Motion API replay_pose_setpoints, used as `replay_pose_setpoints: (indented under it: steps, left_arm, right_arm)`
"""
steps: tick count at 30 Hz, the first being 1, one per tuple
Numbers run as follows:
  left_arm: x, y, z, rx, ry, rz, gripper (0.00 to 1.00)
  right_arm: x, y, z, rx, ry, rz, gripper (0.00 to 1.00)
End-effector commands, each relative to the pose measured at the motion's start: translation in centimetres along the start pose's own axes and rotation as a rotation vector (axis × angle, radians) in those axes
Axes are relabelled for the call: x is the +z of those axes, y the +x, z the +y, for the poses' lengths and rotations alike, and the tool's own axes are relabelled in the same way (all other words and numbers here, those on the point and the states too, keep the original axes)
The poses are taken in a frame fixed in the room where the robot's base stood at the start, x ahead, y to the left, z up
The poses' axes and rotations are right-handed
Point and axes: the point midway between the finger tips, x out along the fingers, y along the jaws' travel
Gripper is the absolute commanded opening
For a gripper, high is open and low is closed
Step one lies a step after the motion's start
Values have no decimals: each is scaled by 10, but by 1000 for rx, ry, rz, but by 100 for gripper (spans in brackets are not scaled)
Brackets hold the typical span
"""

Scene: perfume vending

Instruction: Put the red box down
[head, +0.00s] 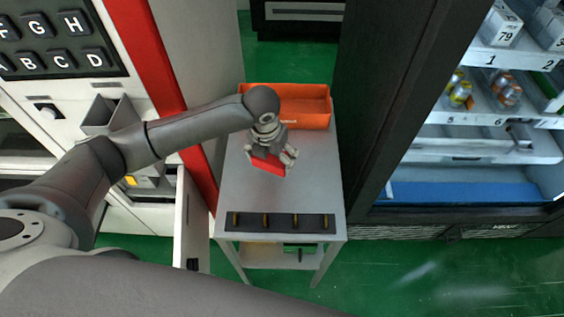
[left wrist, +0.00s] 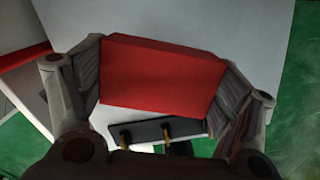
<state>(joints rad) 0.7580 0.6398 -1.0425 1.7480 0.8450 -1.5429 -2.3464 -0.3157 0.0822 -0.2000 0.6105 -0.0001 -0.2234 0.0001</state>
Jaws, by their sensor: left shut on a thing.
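My left gripper (head: 270,160) is shut on the red box (head: 267,165), with one finger on each side of it. The red box also shows large between the fingers in the left wrist view (left wrist: 162,78). The gripper and box are over the middle of the grey table (head: 240,190), in front of the orange bin. I cannot tell whether the box touches the tabletop or hangs a little above it. My right gripper does not show.
The orange bin (head: 318,122) stands at the table's far end. A dark strip with several brass-coloured pegs (head: 280,222) lies along the near edge. Bare tabletop lies between. A red-edged vending machine (head: 160,80) stands left and a dark-framed display cabinet (head: 405,100) right.

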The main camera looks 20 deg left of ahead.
Motion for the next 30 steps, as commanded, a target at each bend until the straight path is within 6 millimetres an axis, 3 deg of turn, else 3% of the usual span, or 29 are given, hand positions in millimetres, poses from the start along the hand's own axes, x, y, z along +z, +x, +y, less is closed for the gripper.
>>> replay_pose_setpoints:
  steps: [7, 11, 18, 29, 30]
  left_arm:
    - [12, 28, -16, -1, -1, -1, 59]
    - [15, 35, -20, -1, 0, 0, 59]
    - [11, 65, -20, -1, -1, -1, 59]
    - [11, 70, -20, 0, 1, -2, 59]
    - [11, 70, -20, 0, 1, -1, 86]
  right_arm:
    - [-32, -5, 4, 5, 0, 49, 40]
    - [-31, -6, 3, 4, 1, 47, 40]
    - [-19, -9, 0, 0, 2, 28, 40]
    - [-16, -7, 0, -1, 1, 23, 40]
    - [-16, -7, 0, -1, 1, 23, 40]
